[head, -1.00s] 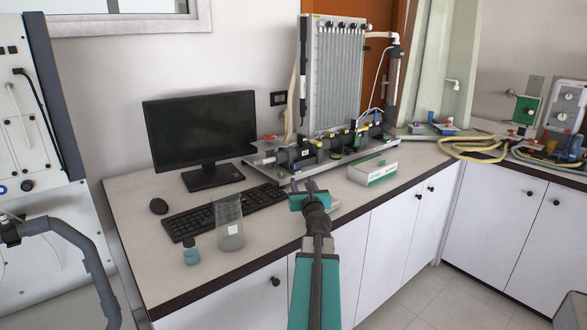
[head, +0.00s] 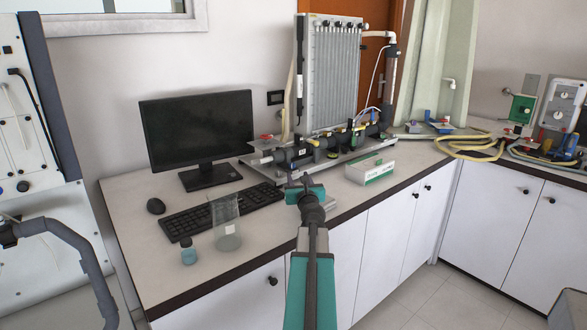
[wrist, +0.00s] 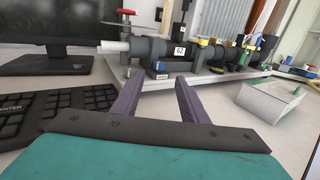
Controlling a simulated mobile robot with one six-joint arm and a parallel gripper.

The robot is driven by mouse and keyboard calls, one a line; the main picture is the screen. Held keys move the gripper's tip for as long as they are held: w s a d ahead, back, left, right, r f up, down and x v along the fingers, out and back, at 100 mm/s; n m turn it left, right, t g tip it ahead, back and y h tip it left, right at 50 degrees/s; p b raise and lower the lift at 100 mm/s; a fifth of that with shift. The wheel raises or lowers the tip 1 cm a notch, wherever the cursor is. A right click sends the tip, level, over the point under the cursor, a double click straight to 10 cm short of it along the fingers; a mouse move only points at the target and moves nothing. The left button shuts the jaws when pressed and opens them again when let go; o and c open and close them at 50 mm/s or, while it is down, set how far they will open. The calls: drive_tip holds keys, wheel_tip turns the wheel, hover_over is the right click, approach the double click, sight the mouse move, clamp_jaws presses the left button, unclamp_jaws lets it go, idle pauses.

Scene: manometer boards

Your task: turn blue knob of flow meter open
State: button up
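The manometer board with its pipe assembly stands at the back of the bench, and its dark pipe (head: 318,150) runs along the base. It also shows in the wrist view (wrist: 205,57). A small bluish part (wrist: 161,66) sits under the pipe near its left end; I cannot tell whether it is the blue knob. A red handle (wrist: 126,12) stands on a valve at the far left of the pipe. My gripper (head: 299,182) is in front of the pipe, apart from it. In the wrist view its two fingers (wrist: 158,82) are spread with nothing between them.
A monitor (head: 197,128), keyboard (head: 222,212), mouse (head: 156,206), beaker (head: 226,226) and small blue-liquid bottle (head: 188,252) stand left of my gripper. A white-green box (head: 369,169) lies to the right. A blue fitting (head: 443,126) and yellow hose (head: 468,146) lie further right.

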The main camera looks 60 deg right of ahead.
sight(293, 165)
drive_tip(key=shift+x, duration=5.1)
clamp_jaws()
